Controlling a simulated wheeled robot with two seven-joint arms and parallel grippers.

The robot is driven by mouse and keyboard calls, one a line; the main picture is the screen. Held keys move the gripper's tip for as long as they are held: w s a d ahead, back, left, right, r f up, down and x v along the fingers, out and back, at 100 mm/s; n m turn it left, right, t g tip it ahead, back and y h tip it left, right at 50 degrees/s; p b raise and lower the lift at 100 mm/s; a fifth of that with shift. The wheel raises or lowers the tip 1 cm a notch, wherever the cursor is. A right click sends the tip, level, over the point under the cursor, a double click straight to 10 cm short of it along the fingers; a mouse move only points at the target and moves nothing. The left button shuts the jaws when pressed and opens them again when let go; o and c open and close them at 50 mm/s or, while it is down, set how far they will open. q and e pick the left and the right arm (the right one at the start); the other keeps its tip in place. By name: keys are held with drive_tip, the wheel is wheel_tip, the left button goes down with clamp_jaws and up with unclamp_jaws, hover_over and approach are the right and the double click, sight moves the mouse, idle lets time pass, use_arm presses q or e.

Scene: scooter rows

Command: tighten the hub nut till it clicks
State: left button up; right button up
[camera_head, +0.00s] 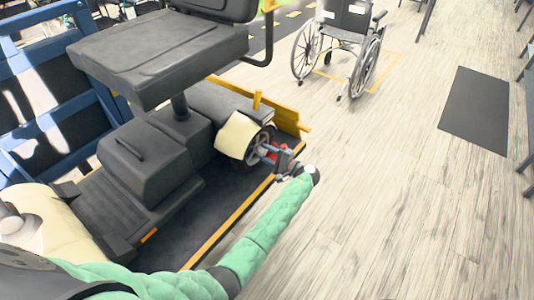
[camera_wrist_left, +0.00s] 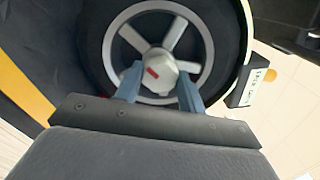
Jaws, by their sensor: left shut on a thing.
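The scooter's wheel (camera_head: 250,152) sits at the end of a dark mobility scooter; its spoked rim (camera_wrist_left: 207,45) fills the upper middle of the left wrist view. The silver hub nut (camera_wrist_left: 160,75), with a red mark on its face, is at the wheel's centre. My left gripper (camera_wrist_left: 158,88) has one blue-grey finger on each side of the nut and is shut on it. In the head view my left gripper (camera_head: 268,152) is at the wheel's outer side, and the nut is too small to make out. My right gripper does not show.
The scooter's seat (camera_head: 155,52) is above and left of the wheel. It stands on a dark platform with a yellow edge (camera_head: 235,217). A blue rack (camera_head: 50,75) is at the left. A wheelchair (camera_head: 340,45) stands behind; a dark mat (camera_head: 477,108) lies right. Open floor lies between.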

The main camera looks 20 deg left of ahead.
use_arm(q)
drive_tip(key=o, duration=1)
drive_tip(key=shift+d, duration=0.1)
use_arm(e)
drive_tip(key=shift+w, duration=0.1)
use_arm(q)
drive_tip(key=shift+s+d+f, duration=0.1)
drive_tip(key=shift+d, duration=0.2)
drive_tip(key=b+v, duration=0.2)
drive_tip(key=v, duration=0.5)
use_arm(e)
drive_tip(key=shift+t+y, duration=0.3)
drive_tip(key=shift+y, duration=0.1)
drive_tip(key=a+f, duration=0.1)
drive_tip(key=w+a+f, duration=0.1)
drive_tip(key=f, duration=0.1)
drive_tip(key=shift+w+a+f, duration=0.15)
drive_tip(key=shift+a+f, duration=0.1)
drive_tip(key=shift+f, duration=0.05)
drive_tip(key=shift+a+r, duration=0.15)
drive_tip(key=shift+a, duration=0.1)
